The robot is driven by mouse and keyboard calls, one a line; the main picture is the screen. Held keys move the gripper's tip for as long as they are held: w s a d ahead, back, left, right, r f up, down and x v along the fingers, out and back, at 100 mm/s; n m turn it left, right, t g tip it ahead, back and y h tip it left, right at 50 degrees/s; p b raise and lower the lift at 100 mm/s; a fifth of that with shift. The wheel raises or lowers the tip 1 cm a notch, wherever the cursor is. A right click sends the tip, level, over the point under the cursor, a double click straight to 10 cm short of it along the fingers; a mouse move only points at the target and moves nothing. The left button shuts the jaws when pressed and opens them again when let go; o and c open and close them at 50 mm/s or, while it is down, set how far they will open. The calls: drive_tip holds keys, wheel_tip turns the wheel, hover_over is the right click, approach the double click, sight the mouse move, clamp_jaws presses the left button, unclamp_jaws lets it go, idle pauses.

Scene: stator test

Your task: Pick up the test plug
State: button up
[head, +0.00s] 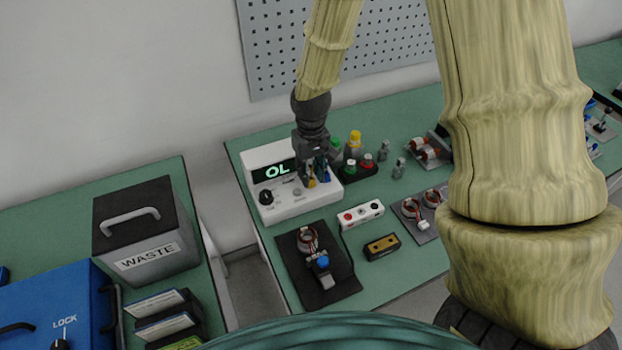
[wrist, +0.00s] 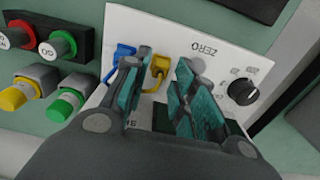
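A white meter (head: 290,206) with a lit "OL" display stands on the green bench. It also shows in the wrist view (wrist: 215,45), with a dark knob and the word "ZERO". A blue hook-shaped piece (wrist: 122,52) and a yellow one (wrist: 160,66) are at its face. I cannot tell which piece is the test plug. My gripper (head: 317,176) points down over the meter's right part. In the wrist view my gripper (wrist: 163,88) has its teal-padded fingers apart, with the yellow piece just beyond the gap. The left finger partly hides the blue piece.
Green, red and yellow capped parts (head: 366,160) stand right of the meter. In front are a dark mat with a stator (head: 327,283), a white socket block (head: 361,215) and a black-and-brass block (head: 381,246). A WASTE bin (head: 147,236) is left, across a gap.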

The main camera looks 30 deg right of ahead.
drive_tip(key=shift+f, duration=1)
clamp_jaws()
drive_tip(key=shift+r, duration=0.1)
